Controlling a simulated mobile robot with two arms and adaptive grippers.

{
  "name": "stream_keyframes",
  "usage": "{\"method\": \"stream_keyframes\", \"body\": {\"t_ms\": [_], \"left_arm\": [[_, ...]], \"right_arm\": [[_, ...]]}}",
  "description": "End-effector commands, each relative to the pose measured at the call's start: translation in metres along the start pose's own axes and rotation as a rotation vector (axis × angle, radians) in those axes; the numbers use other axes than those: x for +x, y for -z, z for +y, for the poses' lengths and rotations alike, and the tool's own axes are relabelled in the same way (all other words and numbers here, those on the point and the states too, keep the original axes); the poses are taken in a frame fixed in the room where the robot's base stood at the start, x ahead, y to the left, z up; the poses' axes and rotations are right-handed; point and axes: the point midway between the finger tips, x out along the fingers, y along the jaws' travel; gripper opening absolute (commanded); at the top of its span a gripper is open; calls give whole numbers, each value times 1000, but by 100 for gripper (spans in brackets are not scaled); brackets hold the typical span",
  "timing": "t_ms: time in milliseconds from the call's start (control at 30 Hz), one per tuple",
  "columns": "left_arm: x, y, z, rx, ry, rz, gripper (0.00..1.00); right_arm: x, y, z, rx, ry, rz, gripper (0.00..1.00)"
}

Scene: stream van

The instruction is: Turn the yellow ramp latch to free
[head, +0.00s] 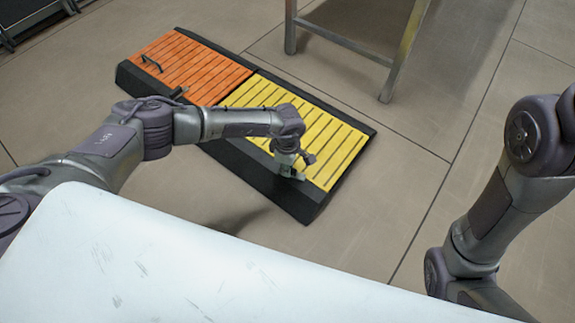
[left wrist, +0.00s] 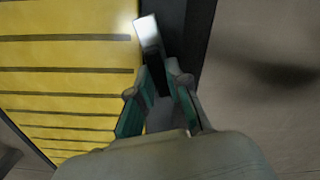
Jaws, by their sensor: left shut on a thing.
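The yellow ramp (head: 318,135) lies on the floor with a black border. It also fills the left side of the left wrist view (left wrist: 60,75). Its latch (left wrist: 147,32) shows as a short pale metal lever over the black border in the left wrist view. My left gripper (head: 292,172) is at the near right edge of the yellow ramp. In the left wrist view, its green-sided fingers (left wrist: 158,85) are closed around the lever's near part, which they partly hide. My right arm shows at the right, with its gripper out of frame.
An orange ramp (head: 170,55) adjoins the yellow one and has a dark handle (head: 152,63). A small dark latch-like piece (head: 178,92) sits at its near edge. A metal stand (head: 345,42) is behind. The floor to the right is clear.

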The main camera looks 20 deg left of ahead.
Motion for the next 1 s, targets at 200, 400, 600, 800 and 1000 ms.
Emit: {"method": "stream_keyframes", "body": {"t_ms": [200,400,600,800,1000], "left_arm": [[0,0,-1,164,-1,1,0],[0,0,-1,267,0,0,0],[0,1,-2,324,1,0,0],[0,1,-2,344,1,0,0],[0,1,-2,345,1,0,0]], "right_arm": [[0,0,0,0,0,0,40],[0,0,0,0,1,-1,40],[0,0,0,0,1,0,40],[0,1,0,0,2,1,40],[1,1,0,0,2,2,40]]}}
